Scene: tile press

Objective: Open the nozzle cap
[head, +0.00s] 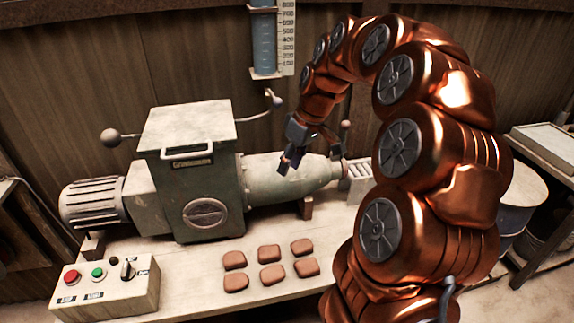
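The press has a grey-green tapered nozzle (295,177) that points right from its body. The nozzle cap seems to be at the narrow right end (343,168), but it is small and partly hidden, so I cannot tell how it sits. A rod with a reddish-brown ball knob (345,126) stands up near that end. My copper arm arches in from the right. My gripper (311,160) points down over the nozzle, just left of the knob. Its fingers are spread apart with nothing visible between them. I cannot tell whether they touch the nozzle.
The press hopper (188,122) and motor (92,203) fill the left of the bench. Several brown clay pieces (271,274) lie in front, beside a control box (104,287) with buttons. A water gauge (263,40) hangs on the wall. A barrel (520,200) stands at right.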

